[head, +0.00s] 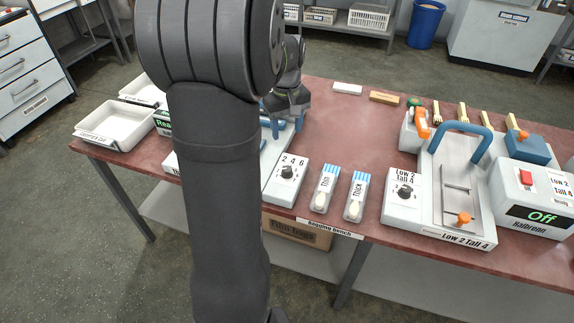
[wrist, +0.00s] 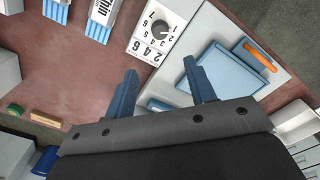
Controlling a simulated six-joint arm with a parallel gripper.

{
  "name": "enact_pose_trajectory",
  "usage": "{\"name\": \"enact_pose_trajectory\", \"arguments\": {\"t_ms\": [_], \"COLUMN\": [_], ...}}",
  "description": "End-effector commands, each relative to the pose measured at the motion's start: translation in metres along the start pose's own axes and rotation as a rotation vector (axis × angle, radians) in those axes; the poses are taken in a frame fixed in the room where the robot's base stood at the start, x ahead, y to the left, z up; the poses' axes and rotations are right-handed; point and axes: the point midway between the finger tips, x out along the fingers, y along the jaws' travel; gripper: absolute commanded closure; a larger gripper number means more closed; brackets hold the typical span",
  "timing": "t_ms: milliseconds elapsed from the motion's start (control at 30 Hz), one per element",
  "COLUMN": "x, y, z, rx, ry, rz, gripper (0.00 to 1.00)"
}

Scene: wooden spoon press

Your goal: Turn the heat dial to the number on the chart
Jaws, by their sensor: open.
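A dark dial (head: 287,172) sits on a white block marked "2 4 6" at the front middle of the bench. It shows in the wrist view as a dial (wrist: 161,33) with numbers around it; its exact setting is unclear. No label here tells which is the heat dial. My gripper (wrist: 160,67) is open and empty, its blue fingers apart and short of the first dial. In the head view my gripper (head: 285,125) is behind that block, partly hidden by my arm.
Packs marked "Thin" (head: 325,189) and "Thick" (head: 356,197) lie between the dials. A blue plate (wrist: 222,77) with an orange handle (wrist: 259,57) lies beside the first dial. The bench's back middle is mostly clear.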

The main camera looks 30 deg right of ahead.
Motion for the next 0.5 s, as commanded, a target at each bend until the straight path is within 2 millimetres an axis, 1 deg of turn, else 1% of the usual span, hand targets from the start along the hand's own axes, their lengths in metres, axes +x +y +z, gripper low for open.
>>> {"name": "enact_pose_trajectory", "arguments": {"t_ms": [33, 100, 400, 500], "x": [0.011, 0.027, 0.093, 0.113], "y": [0.000, -0.001, -0.001, 0.000], "z": [0.001, 0.001, 0.001, 0.001], "rx": [0.001, 0.002, 0.003, 0.003], "ry": [-0.004, -0.005, -0.005, -0.004], "rz": [-0.003, -0.004, -0.005, -0.004], "gripper": [0.50, 0.50, 0.50, 0.50]}}
